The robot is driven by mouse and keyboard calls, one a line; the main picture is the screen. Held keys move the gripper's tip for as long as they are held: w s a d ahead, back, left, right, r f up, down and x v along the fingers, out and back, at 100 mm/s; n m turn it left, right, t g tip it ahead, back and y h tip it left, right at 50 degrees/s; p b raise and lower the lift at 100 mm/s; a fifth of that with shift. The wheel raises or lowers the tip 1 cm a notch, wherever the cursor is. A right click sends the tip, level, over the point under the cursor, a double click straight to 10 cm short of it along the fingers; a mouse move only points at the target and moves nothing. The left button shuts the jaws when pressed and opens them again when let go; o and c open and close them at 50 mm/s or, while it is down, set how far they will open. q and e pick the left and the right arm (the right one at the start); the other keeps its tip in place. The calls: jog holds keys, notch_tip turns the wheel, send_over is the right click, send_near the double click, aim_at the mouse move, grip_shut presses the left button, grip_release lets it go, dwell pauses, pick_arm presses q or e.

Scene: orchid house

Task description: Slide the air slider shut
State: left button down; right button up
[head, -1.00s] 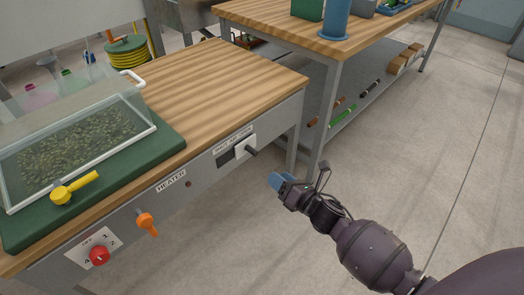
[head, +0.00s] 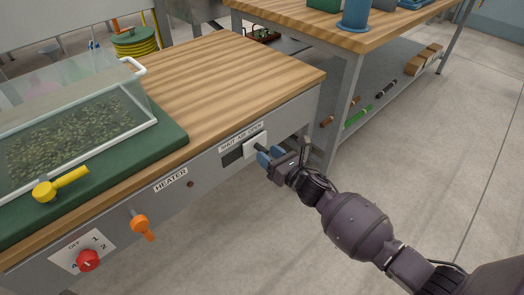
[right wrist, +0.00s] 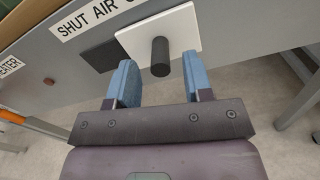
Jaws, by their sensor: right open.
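The air slider is a white plate (head: 256,144) with a dark round knob, set in the bench's grey front panel under a label (head: 241,137) reading SHUT AIR OPEN. The plate stands at the right, OPEN end; a dark opening (head: 233,156) shows to its left. In the right wrist view the white plate (right wrist: 182,33) and its black knob (right wrist: 160,57) are straight ahead. My right gripper (head: 268,155) is open, its blue fingers on either side of the knob, seemingly not touching it. The right wrist view shows the two fingers (right wrist: 160,82) apart. My left gripper is not in view.
Left along the panel are a HEATER label (head: 171,179), an orange lever (head: 140,224) and a red dial (head: 88,261). A glass-covered tray (head: 75,140) and a yellow-handled tool (head: 60,184) sit on the green mat (head: 172,137). A second table (head: 300,28) stands behind right.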

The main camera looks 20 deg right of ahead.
jog(key=shift+x, duration=1.5)
grip_shut()
